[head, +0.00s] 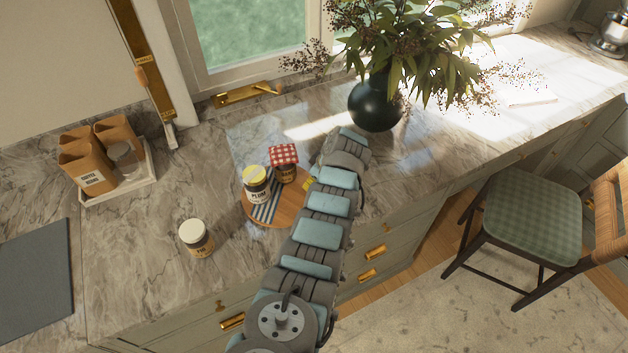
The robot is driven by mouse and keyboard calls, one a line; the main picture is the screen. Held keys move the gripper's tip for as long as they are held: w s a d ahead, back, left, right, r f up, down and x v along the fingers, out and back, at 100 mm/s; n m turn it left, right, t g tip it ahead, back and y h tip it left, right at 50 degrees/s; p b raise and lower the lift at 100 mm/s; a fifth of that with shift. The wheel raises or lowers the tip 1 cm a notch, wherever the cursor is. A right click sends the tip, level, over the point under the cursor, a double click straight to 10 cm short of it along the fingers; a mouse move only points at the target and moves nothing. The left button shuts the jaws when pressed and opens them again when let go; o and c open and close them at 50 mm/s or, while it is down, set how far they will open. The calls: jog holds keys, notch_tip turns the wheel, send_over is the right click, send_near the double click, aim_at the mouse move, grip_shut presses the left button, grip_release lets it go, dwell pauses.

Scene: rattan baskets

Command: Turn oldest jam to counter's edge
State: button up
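Three jam jars show in the head view. A jar with a white lid (197,240) stands upright alone on the marble counter, toward its front. A jar with a yellow lid (257,187) and a label that seems to read "PLUM" stands on a round wooden board (290,207). A jar with a red-checked cover (285,165) stands beside it on the same board. Dates on the labels are too small to read, so I cannot tell which jam is oldest. My arm reaches across the counter, right of the board. My gripper does not show.
A striped cloth (267,211) lies on the board. A dark vase with branches (375,103) stands behind my arm. A white tray (143,185) with brown containers stands back left, and a grey mat (35,280) lies front left. The counter around the white-lidded jar is clear.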

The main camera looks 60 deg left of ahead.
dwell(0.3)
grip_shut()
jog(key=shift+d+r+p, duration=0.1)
jog(key=shift+p, duration=0.3)
